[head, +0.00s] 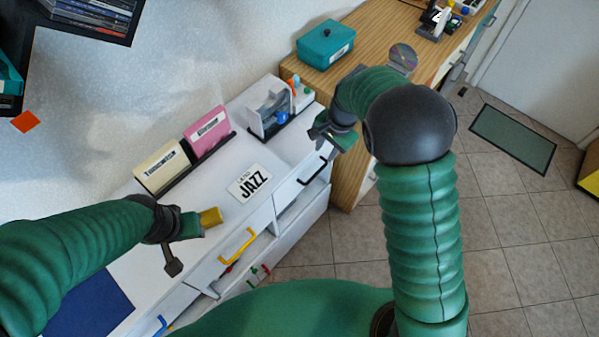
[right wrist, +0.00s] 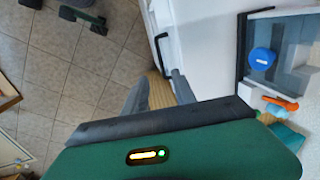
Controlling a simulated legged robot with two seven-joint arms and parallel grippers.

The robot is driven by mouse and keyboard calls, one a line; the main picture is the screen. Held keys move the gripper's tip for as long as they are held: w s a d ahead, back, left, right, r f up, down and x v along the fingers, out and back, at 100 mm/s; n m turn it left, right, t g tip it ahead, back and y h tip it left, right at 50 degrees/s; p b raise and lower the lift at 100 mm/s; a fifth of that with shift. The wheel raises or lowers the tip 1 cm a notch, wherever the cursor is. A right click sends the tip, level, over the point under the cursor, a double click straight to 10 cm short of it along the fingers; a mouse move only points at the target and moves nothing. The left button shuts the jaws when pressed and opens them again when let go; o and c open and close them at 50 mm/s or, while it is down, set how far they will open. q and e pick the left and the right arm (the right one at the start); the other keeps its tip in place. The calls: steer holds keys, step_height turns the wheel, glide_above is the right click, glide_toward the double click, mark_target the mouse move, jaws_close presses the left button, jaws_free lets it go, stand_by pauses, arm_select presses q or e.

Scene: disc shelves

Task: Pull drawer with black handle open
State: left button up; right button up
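The black handle (head: 313,170) is on a white drawer front at the right end of the white cabinet (head: 215,210). The drawer looks shut. The black handle also shows in the right wrist view (right wrist: 159,52), just beyond the fingers. My right gripper (head: 328,133) is above and close to the handle, apart from it. In the right wrist view its two grey fingers (right wrist: 160,90) stand apart with nothing between them. My left gripper (head: 192,243) is over the cabinet's front edge near the yellow handle (head: 238,246). Its fingers are spread and look empty.
A grey disc holder (head: 268,108) stands on the cabinet near my right gripper. Pink (head: 207,130) and cream (head: 160,166) boxes stand behind a JAZZ sign (head: 250,183). A wooden desk (head: 375,85) adjoins the right end. Tiled floor lies open in front.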

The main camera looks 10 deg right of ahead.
mark_target(314, 176)
steer(key=f, duration=0.5)
steer(key=w+a+f, duration=0.1)
steer(key=f, duration=0.4)
steer(key=a+f, duration=0.1)
steer(key=f, duration=0.4)
steer(key=shift+w+f, duration=0.2)
steer(key=shift+w, duration=0.2)
steer(key=shift+w+a+f, duration=0.1)
steer(key=shift+f, duration=0.2)
jaws_close()
steer(key=shift+r, duration=0.1)
